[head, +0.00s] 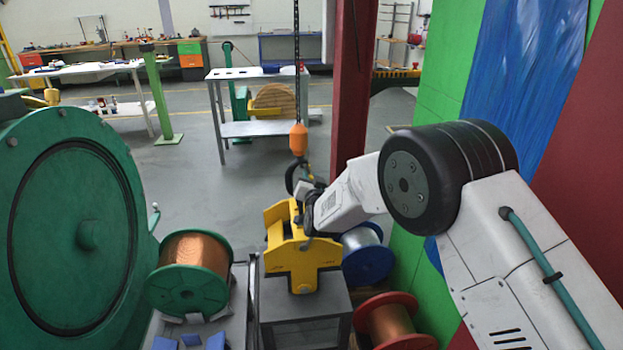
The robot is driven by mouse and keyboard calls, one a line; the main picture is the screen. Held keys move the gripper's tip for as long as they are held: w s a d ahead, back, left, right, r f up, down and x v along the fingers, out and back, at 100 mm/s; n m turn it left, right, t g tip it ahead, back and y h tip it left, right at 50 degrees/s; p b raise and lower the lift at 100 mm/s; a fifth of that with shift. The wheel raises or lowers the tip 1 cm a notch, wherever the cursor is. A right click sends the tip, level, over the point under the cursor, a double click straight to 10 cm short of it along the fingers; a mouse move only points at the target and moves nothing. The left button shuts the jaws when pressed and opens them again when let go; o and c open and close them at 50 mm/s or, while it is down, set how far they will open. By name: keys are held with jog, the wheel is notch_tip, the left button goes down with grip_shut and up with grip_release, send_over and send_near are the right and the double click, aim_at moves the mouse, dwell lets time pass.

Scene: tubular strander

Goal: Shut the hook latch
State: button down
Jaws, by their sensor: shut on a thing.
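A dark hook (291,180) hangs below an orange hook block (298,140) on a black chain. The hook is at the top of a yellow lifting frame (302,262), which stands on a grey cabinet. My gripper (307,192) reaches in from the right and is at the hook's right side, shut on what seems to be the hook latch. The latch is too small and too covered by my gripper to tell its angle. Whether the hook passes through the frame's top is also unclear.
A green-flanged copper spool (190,270) sits left of the grey cabinet (306,312), beside a big green machine disc (70,225). A blue spool (365,258) and a red spool (390,322) are at the right. A dark red column (352,80) stands behind my arm.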

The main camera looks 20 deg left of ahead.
jog(key=shift+d+f, duration=0.1)
jog(key=shift+f, duration=0.25)
jog(key=c, duration=1.4)
grip_release()
jog(key=shift+f, duration=0.1)
jog(key=shift+o, duration=0.2)
jog(key=shift+s+r, duration=0.15)
jog(key=shift+r, duration=0.05)
jog(key=v, duration=0.7)
jog(key=shift+s, duration=0.25)
